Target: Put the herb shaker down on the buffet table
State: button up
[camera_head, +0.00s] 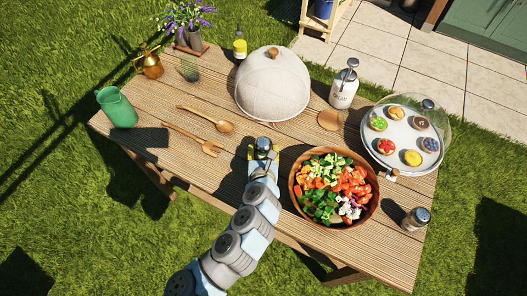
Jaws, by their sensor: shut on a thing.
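My gripper (263,152) is over the middle of the wooden buffet table (165,110), left of the salad bowl. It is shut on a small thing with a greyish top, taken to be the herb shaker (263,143). My gripper hides most of it, and I cannot tell whether its base touches the table. A similar small glass jar with a dark lid (416,218) stands upright near the table's right front corner.
A wooden salad bowl (294,192) is close right of my gripper. A wooden spoon (222,126) and fork (209,149) lie to its left. The front left boards are clear.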

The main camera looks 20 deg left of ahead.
jog(key=shift+f, duration=0.15)
jog(key=shift+f, duration=0.1)
jog(key=o, duration=1.2)
